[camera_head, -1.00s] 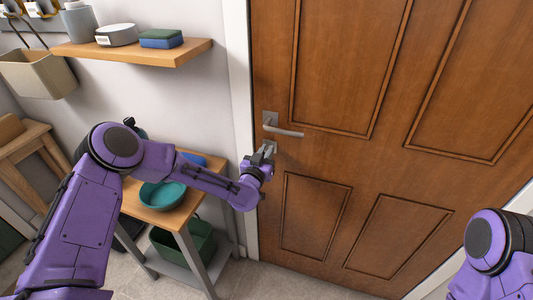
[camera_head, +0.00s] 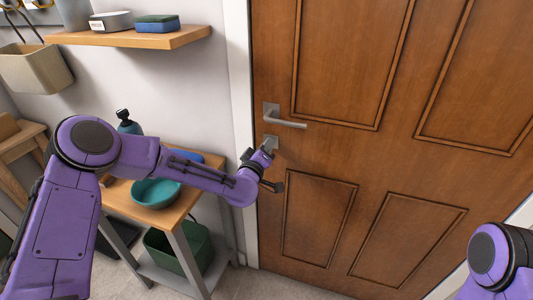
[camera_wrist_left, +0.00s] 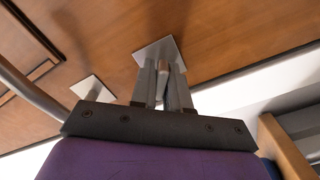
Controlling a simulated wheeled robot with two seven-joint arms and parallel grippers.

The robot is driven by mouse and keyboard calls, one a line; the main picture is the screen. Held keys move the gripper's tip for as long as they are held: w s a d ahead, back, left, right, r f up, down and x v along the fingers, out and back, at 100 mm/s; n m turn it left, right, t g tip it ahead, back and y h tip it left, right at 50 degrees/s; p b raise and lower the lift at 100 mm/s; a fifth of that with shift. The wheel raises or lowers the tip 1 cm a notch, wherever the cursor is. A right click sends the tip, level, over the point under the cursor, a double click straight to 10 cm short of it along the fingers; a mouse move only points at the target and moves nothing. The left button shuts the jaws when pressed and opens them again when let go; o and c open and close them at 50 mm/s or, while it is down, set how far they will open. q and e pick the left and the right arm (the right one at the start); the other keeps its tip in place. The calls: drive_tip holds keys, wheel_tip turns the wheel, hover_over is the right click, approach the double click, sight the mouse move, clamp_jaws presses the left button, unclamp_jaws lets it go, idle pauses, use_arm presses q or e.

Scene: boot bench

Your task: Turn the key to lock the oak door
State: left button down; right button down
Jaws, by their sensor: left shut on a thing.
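The oak door (camera_head: 340,150) is brown and panelled and stands shut in its white frame. A grey lever handle (camera_head: 287,120) sits near its left edge, level. Below it is a square metal lock plate (camera_head: 271,141). My left gripper (camera_head: 267,147) is at this plate, its jaws shut on the key. In the left wrist view the fingers reach up to the lock plate (camera_wrist_left: 157,50), with the small metal key (camera_wrist_left: 162,76) between them, mostly hidden. The key's exact angle cannot be told. My right arm shows at the lower right; its gripper is out of view.
Left of the door a small wooden table (camera_head: 118,199) holds a teal bowl (camera_head: 157,192) and a dark bottle (camera_head: 128,124). A green bin (camera_head: 180,247) stands on its lower shelf. A wall shelf (camera_head: 130,40) is above. The space before the door's right part is clear.

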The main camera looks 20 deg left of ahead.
use_arm(q)
drive_tip(key=n+b, duration=0.2)
drive_tip(key=n, duration=0.2)
drive_tip(key=shift+f+b, duration=0.25)
drive_tip(key=shift+b, duration=0.15)
drive_tip(key=shift+r+n+b, duration=0.1)
drive_tip(key=shift+n+b, duration=0.55)
drive_tip(key=shift+n, duration=0.45)
drive_tip(key=c, duration=1.2)
unclamp_jaws()
drive_tip(key=s+b, duration=0.1)
drive_tip(key=s, duration=0.9)
drive_tip(key=shift+s+a+b, duration=0.25)
drive_tip(key=shift+b, duration=0.05)
